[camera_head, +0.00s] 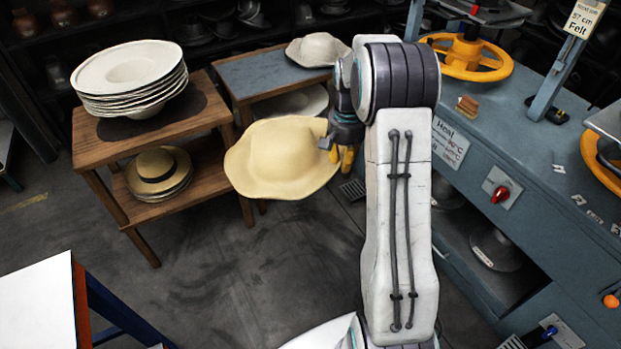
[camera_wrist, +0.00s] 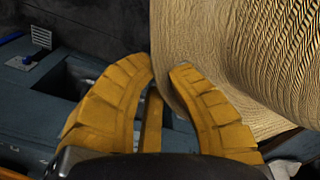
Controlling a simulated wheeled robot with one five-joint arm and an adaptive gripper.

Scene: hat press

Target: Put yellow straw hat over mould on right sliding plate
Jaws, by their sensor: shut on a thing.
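The yellow straw hat (camera_head: 283,160) hangs in the air in the middle of the head view, crown up and a little tilted. My gripper (camera_head: 345,158) is shut on the right side of its brim. In the wrist view the woven hat (camera_wrist: 225,70) fills the upper right, and the fingers of my gripper (camera_wrist: 163,75) close at its edge. The finger contact itself is partly hidden. The right sliding plate and its mould cannot be made out; the press bench (camera_head: 480,180) stands to the right, partly behind my arm.
A wooden table (camera_head: 85,150) at left holds a stack of white hats (camera_head: 135,75), with straw hats (camera_head: 160,172) below. Another table (camera_head: 245,75) with a pale hat (camera_head: 317,50) stands behind the held hat. A white tabletop (camera_head: 40,305) is at lower left. Open floor lies between.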

